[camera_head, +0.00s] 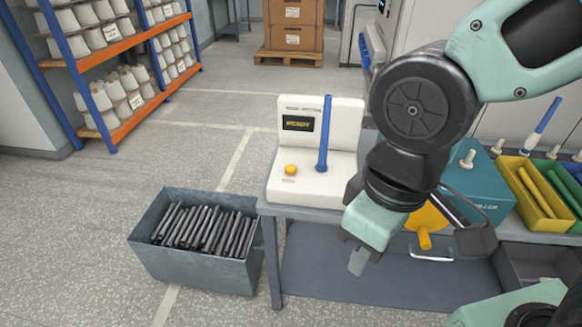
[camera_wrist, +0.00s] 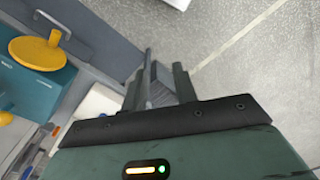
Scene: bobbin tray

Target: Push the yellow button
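The yellow button (camera_head: 290,169) is a small round knob on the white base of a machine (camera_head: 340,180), left of an upright blue rod (camera_head: 324,135). The machine stands at the left end of the grey table. My gripper (camera_head: 358,262) is at the table's front edge, right of the button and nearer the camera, apart from it and pointing down. Its grey fingertips look close together, with nothing seen held; they also show in the wrist view (camera_wrist: 155,80). The button is not visible in the wrist view.
A grey crate (camera_head: 140,245) of dark rods stands on the floor left of the table. A yellow disc-shaped part (camera_head: 428,219) and a teal box (camera_head: 482,185) are right of my gripper, beside yellow and green bins. Shelves with white cones stand at the back left.

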